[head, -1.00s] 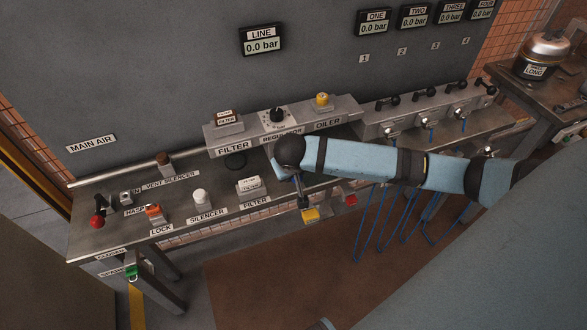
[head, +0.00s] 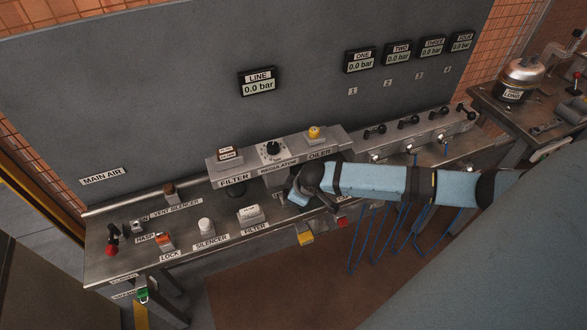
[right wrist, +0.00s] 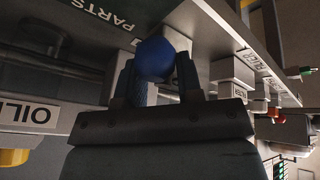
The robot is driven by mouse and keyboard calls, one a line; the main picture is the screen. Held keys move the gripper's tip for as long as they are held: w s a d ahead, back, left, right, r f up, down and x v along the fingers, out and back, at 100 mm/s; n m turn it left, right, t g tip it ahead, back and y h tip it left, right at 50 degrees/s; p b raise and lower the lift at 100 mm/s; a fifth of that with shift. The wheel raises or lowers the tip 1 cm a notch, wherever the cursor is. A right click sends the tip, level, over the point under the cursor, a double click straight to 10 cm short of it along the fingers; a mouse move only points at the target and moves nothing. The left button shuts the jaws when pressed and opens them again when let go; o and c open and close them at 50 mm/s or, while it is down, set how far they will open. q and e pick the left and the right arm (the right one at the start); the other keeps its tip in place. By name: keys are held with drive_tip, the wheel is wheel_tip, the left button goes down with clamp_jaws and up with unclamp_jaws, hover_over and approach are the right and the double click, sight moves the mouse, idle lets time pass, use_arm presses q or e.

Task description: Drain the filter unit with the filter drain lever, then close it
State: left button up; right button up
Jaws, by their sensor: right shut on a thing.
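The filter unit, labelled FILTER (head: 234,181), hangs at the left end of the raised grey housing, with a dark part below its label. My right gripper (right wrist: 155,75) is shut on a round blue knob (right wrist: 154,59) under the bench-side equipment. No label on this knob can be read, so I cannot tell from its look alone that it is the filter drain lever. In the head view my right arm reaches in from the right to just below the regulator, and its dark wrist hides the knob and fingertips. My left gripper is not in view.
The LINE gauge (head: 258,83) reads 0.0 bar. On the bench stand a red-knobbed handle (head: 112,245), an orange lock (head: 165,241), a white silencer (head: 206,226) and a filter part (head: 249,213). Blue hoses hang at right. A yellow piece (head: 304,237) sits below my wrist.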

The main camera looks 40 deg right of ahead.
drive_tip(key=shift+w+d+r+n+y+p, duration=0.15)
drive_tip(key=shift+w+d+n+y+p, duration=0.2)
drive_tip(key=shift+n, duration=0.55)
drive_tip(key=shift+w+d+n+y, duration=0.1)
drive_tip(key=shift+d+n+y, duration=0.2)
drive_tip(key=shift+n, duration=0.6)
drive_tip(key=shift+w+f+n+g+y, duration=0.2)
drive_tip(key=shift+n+g+y, duration=0.25)
drive_tip(key=shift+n, duration=0.45)
drive_tip(key=shift+w+d+n+g+y+b, duration=0.2)
drive_tip(key=shift+n+g+y+b, duration=0.1)
drive_tip(key=shift+n+b, duration=0.55)
drive_tip(key=shift+n, duration=0.55)
drive_tip(key=shift+w, duration=0.1)
drive_tip(key=shift+r+n+b, duration=0.1)
drive_tip(key=shift+n+b, duration=0.2)
drive_tip(key=o, duration=0.9)
